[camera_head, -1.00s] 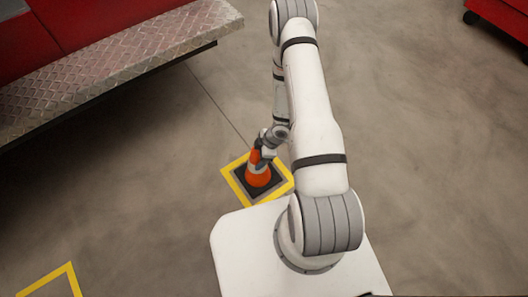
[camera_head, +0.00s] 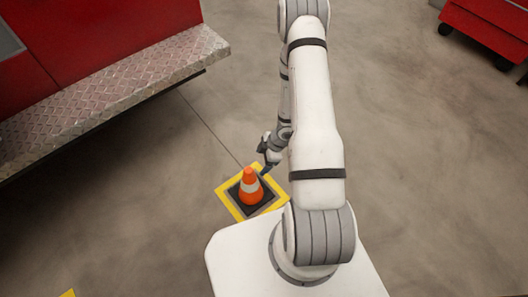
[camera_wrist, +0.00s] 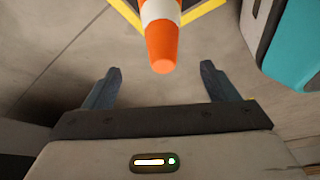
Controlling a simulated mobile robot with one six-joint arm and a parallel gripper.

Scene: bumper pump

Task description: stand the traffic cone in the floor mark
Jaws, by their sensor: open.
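The orange traffic cone (camera_head: 250,188) with a white band and dark square base stands upright inside the yellow floor mark (camera_head: 226,202), in the head view. The base lies within the yellow outline, with some floor showing around it. My gripper (camera_head: 268,168) is just to the right of the cone and apart from it. In the wrist view my gripper (camera_wrist: 160,82) is open and empty, its fingers wide apart. The cone (camera_wrist: 160,35) shows tip toward the fingers, beyond them. A piece of the yellow mark (camera_wrist: 205,10) shows behind it.
A red vehicle with a metal tread-plate bumper step (camera_head: 115,85) stands at the upper left. A red wheeled cabinet (camera_head: 485,30) is at the upper right. Another yellow mark (camera_head: 68,294) shows at the lower left edge. The concrete floor between is clear.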

